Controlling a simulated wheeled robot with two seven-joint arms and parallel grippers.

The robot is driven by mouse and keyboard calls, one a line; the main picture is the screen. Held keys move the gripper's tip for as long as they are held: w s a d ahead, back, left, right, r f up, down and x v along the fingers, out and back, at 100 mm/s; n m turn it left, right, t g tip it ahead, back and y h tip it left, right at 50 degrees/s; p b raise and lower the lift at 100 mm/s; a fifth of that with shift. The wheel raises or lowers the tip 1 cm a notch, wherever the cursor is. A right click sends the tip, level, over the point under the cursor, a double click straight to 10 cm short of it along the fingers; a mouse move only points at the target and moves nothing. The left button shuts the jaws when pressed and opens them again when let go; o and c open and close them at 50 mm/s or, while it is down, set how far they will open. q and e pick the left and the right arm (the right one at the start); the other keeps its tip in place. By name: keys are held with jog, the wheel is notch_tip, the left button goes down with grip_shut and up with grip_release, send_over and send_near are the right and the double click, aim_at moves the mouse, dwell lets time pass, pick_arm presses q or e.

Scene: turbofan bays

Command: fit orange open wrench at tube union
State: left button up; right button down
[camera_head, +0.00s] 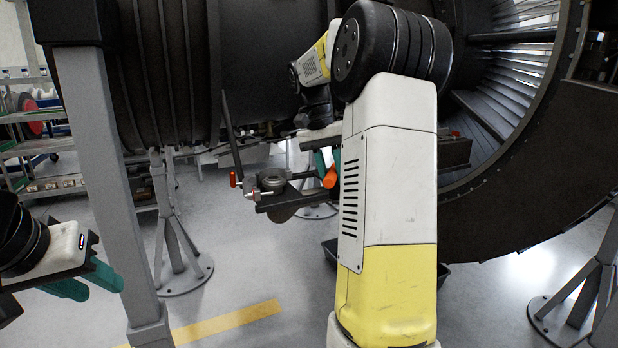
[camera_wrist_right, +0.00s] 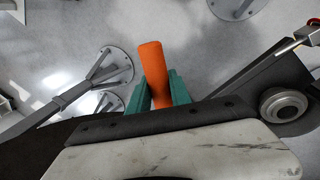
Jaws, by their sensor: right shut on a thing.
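The orange wrench (camera_head: 330,177) shows as a short orange piece at my right gripper (camera_head: 322,163), partly hidden by my right arm. In the right wrist view the orange wrench (camera_wrist_right: 153,68) is a rounded bar between the teal fingers of my right gripper (camera_wrist_right: 156,92), which are shut on it. Its open jaw is not visible. A bracket (camera_head: 290,202) left of the wrench carries a round metal fitting (camera_head: 271,183); I cannot tell whether this is the tube union. The wrench appears apart from it. My left gripper (camera_head: 93,281) is empty and open at lower left.
The dark engine casing (camera_head: 270,60) hangs above, with the fan ring (camera_head: 520,220) at right. A grey post (camera_head: 100,170) stands between my left gripper and the bracket. A stand (camera_head: 183,270) is on the floor. An orange-red tip (camera_head: 233,178) sticks up by the bracket.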

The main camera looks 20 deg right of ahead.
jog(key=shift+w+d, duration=0.55)
jog(key=shift+w, duration=0.15)
dwell(0.5)
jog(key=c, duration=1.1)
grip_release()
jog(key=v, duration=0.8)
